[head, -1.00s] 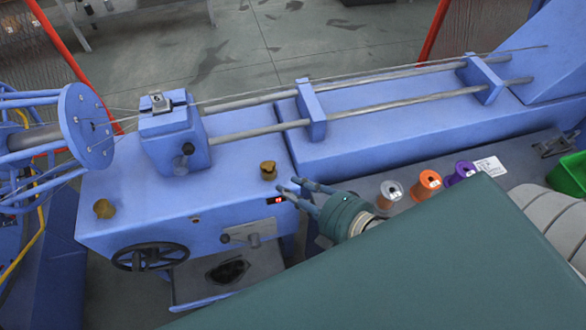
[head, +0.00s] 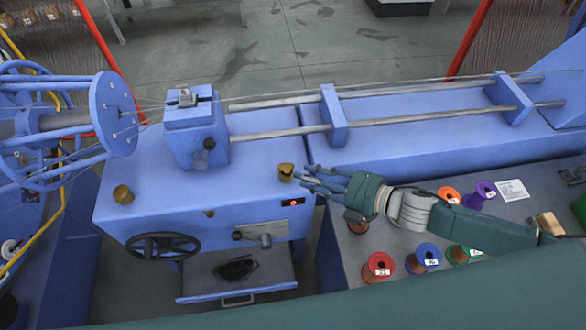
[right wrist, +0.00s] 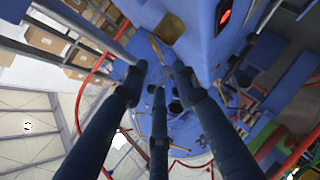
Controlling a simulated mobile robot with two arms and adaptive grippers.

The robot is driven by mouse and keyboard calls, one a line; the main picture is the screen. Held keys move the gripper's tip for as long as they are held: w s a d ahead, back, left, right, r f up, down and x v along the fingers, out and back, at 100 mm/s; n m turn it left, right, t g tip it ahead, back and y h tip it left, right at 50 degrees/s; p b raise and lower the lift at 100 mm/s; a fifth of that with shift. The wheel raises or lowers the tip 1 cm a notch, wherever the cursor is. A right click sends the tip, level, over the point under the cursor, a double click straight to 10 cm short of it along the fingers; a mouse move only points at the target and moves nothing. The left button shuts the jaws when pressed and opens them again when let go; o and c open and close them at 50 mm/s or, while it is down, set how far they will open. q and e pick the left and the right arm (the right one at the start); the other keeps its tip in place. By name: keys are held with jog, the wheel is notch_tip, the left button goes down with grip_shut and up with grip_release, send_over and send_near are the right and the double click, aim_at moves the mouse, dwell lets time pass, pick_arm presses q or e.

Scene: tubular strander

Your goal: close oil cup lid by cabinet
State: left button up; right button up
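Two small brass oil cups stand on the blue cabinet top: one at the right front corner (head: 286,171) and one at the left (head: 122,195). The right one has a dark notch at its top; its lid is too small to judge. My right gripper (head: 306,179) is just right of that cup, fingers pointing left at it, with no clear contact. In the right wrist view the three dark fingers (right wrist: 157,80) are apart with nothing between them. A brass cup (right wrist: 171,28) shows beyond them, near the top. My left gripper is out of view.
A blue block (head: 196,135) with rods stands behind the cups. Spools, including a red one (head: 379,267), stand on the grey table under my right arm.

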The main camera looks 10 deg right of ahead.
aim_at(286, 167)
jog(key=x, duration=0.5)
jog(key=shift+w+a+f+p, duration=0.1)
jog(key=shift+w+a+p, duration=0.05)
jog(key=shift+a+p, duration=0.2)
jog(key=shift+d, duration=0.1)
grip_shut()
